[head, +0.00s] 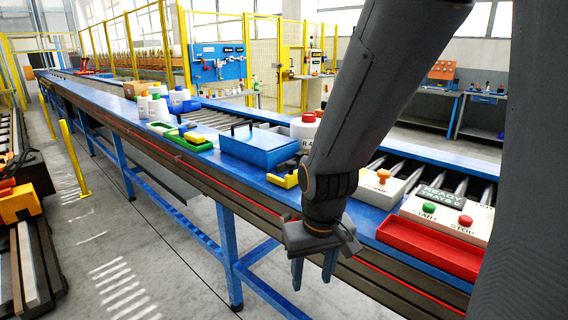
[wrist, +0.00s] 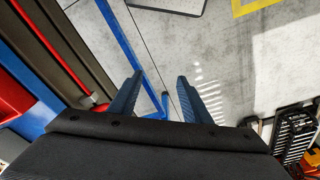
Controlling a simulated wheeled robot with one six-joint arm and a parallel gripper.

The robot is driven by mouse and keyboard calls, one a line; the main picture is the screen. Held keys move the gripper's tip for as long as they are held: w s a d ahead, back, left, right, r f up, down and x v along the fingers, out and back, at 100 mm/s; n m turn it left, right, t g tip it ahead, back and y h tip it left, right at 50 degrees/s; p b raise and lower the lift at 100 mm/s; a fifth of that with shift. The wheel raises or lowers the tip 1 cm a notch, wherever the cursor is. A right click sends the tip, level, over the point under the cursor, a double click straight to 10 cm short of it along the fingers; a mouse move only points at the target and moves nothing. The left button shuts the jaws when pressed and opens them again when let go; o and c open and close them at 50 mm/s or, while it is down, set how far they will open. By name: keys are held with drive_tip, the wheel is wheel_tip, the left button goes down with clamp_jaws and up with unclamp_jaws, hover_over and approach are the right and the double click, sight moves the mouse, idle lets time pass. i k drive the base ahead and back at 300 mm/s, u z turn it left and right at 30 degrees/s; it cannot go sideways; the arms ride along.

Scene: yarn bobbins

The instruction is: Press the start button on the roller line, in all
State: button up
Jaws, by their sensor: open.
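The control box (head: 448,213) stands on the blue bench at the right of the head view. Its display reads "READY" with a second line below that looks like "TRAYS 0". The green START button (head: 429,208) is on its left and the red STOP button (head: 465,221) on its right. My gripper (head: 313,280) hangs fingers down in front of the bench edge, left of the box and apart from it. In the wrist view my gripper (wrist: 160,88) is open and empty above the floor. The buttons do not show clearly in the wrist view.
The roller line (head: 450,180) runs behind the box. A red tray (head: 430,249) lies in front of it. A white box with an orange knob (head: 382,178) stands to its left. A blue toolbox (head: 258,148) and a yellow tool (head: 283,180) are farther left. Open floor lies below the gripper.

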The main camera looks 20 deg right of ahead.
sight(428, 207)
drive_tip(key=z, duration=0.3)
drive_tip(key=k, duration=0.75)
drive_tip(key=z, duration=1.15)
drive_tip(key=i, duration=0.3)
